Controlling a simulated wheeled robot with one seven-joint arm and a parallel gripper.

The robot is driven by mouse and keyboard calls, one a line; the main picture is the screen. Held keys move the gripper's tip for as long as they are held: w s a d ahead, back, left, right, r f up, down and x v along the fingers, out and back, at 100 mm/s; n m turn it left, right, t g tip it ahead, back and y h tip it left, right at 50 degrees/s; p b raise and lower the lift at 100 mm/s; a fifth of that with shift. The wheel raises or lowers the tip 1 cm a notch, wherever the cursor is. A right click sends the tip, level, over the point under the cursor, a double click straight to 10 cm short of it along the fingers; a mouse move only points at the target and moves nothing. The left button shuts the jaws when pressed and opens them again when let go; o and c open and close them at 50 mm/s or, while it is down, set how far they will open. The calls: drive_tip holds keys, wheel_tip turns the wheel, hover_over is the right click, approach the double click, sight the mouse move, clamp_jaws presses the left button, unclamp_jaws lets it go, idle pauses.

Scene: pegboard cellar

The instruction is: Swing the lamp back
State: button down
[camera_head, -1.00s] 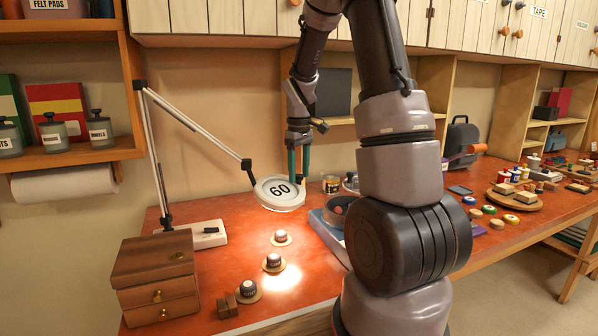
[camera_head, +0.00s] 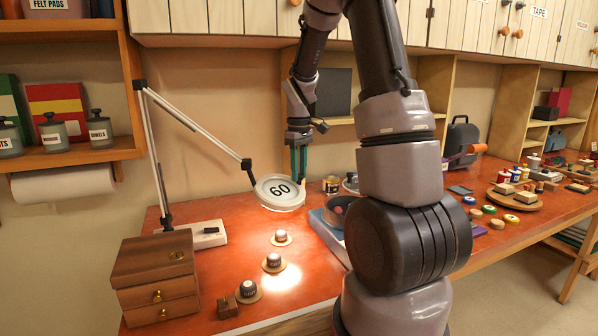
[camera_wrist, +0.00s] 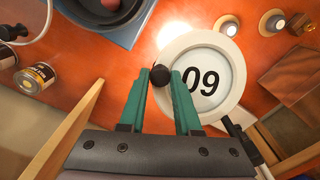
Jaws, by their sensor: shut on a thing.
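My gripper (camera_head: 298,172) points down at the head's back right rim. In the wrist view, its green fingers (camera_wrist: 165,90) are shut on a black ball knob (camera_wrist: 160,75) at the edge of the lamp head (camera_wrist: 207,78). The fingers partly hide the knob and the rim there.
Several small capped pieces on round wooden discs (camera_head: 273,263) stand below the lamp. A wooden drawer box (camera_head: 155,280) is at the front left. A blue-grey tray (camera_head: 327,236) lies right of the lamp. Cans (camera_wrist: 36,78) and a wooden shelf divider (camera_wrist: 60,135) are close to my gripper.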

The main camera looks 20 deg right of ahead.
drive_tip(key=shift+w, duration=0.1)
idle(0.7)
drive_tip(key=w+n, duration=0.3)
drive_tip(key=w, duration=0.9)
drive_tip(key=shift+w+d+r+n, duration=0.15)
drive_tip(key=shift+w+d+n, duration=0.25)
drive_tip(key=shift+d, duration=0.05)
drive_tip(key=c, duration=1)
unclamp_jaws()
drive_tip(key=o, duration=0.4)
drive_tip(key=shift+w, duration=0.2)
drive_tip(key=shift+s, duration=0.1)
